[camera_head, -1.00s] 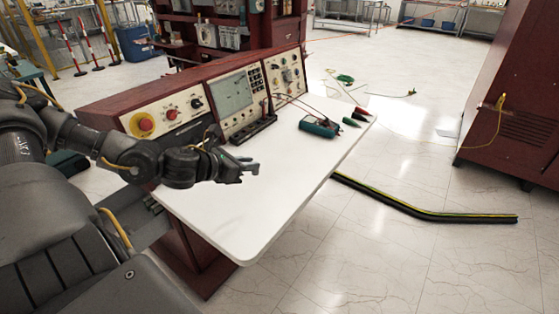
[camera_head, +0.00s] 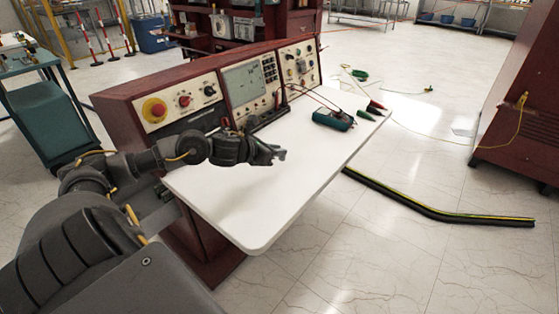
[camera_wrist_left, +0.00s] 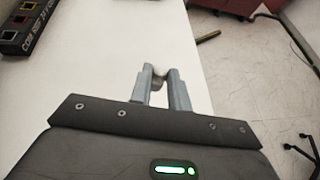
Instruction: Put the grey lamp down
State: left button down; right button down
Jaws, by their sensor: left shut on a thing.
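In the left wrist view, my left gripper (camera_wrist_left: 159,82) is shut on the grey lamp (camera_wrist_left: 159,76), a small pale grey piece between its fingertips. Beneath it is the bench's white top (camera_wrist_left: 120,45). In the head view, my left gripper (camera_head: 277,153) is over the middle of the white top (camera_head: 235,205), in front of the instrument panel. The lamp is too small to make out there, and I cannot tell how high it is above the surface. My right gripper is not in view.
The panel with a red button (camera_head: 154,110) runs along the bench's back. A teal meter (camera_head: 333,119) and probes (camera_head: 374,107) lie at the far right end. A black terminal strip (camera_wrist_left: 22,27) is at upper left in the wrist view. The near part of the top is bare.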

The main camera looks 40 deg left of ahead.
aim_at(280, 159)
pick_arm(q)
jog(key=shift+w+a+f, duration=0.25)
jog(key=shift+w+f, duration=0.7)
jog(key=shift+f, duration=0.25)
notch_tip(280, 159, down, 2)
jog(key=shift+w+f, duration=0.15)
jog(key=shift+f, duration=0.55)
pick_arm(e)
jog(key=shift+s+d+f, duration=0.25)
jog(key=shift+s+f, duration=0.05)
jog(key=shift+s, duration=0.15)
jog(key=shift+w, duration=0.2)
